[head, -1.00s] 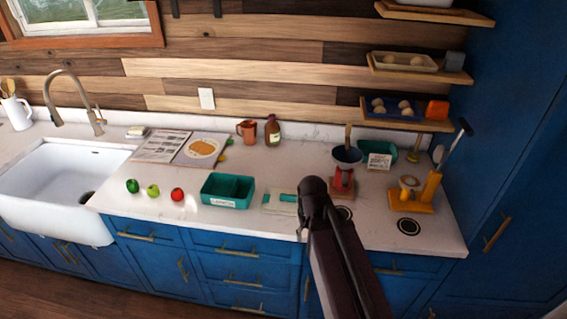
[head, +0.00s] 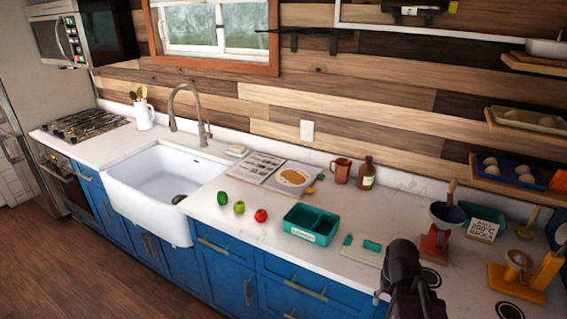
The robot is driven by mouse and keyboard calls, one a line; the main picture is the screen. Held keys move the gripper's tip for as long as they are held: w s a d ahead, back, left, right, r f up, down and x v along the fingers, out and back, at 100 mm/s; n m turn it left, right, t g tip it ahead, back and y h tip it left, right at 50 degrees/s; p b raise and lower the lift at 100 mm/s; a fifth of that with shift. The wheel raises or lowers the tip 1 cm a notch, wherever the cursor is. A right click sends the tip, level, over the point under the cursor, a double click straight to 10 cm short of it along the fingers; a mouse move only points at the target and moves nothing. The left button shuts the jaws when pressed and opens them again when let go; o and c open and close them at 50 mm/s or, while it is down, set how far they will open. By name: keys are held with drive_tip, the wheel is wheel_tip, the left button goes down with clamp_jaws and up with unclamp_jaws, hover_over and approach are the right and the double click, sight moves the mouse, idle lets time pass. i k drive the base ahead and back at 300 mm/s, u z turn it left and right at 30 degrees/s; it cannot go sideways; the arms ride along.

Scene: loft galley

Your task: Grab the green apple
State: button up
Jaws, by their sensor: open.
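The green apple (head: 239,207) is a small, round, light green fruit on the pale counter, right of the sink. It stands between a darker green, longer item (head: 222,198) on its left and a round red fruit or vegetable (head: 261,215) on its right, with small gaps. A dark part of my arm reaches up at the lower right, over the counter's front edge and well right of the apple. I cannot make out my gripper's fingers in this view. Nothing covers the apple.
A teal divided box (head: 311,225) stands right of the red item. An open cookbook (head: 277,177) lies behind the row. The white sink (head: 165,181) is at left. A red scale (head: 435,241) and a yellow stand (head: 528,275) are at right. Counter before the fruit is clear.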

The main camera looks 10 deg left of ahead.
sight(239, 207)
drive_tip(key=k, duration=0.65)
drive_tip(key=u, duration=0.05)
drive_tip(key=i, duration=1.1)
drive_tip(key=u, duration=0.8)
drive_tip(key=i, duration=0.55)
drive_tip(key=u, duration=0.35)
